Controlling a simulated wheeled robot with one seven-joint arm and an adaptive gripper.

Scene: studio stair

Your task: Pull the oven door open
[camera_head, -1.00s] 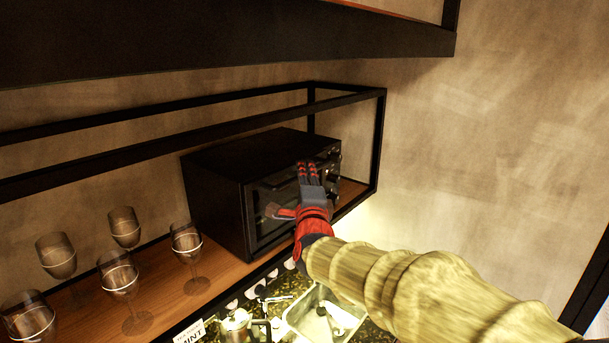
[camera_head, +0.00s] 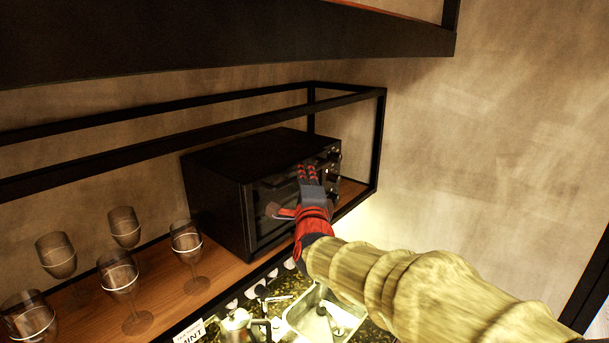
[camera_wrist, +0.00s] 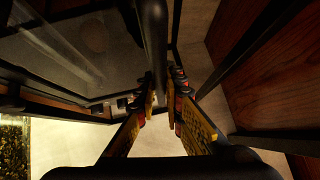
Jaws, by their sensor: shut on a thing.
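The black oven (camera_head: 215,178) stands on the wooden shelf in the head view, its glass door (camera_head: 262,195) facing the lower right. The door looks shut or nearly so; I cannot tell whether there is a gap. My gripper (camera_head: 308,173) is at the door front and covers part of it and its handle. In the wrist view, the dark bar handle (camera_wrist: 153,38) runs down between the fingertips, and my gripper (camera_wrist: 164,86) is shut on it. The door glass (camera_wrist: 85,50) shows to the left of the handle.
Several wine glasses (camera_head: 187,240) stand on the wooden shelf (camera_head: 205,275) left of the oven. A black frame (camera_head: 380,140) surrounds the shelf space. Below are a sink (camera_head: 335,325) and a metal pot (camera_head: 236,322). Open wall lies to the right.

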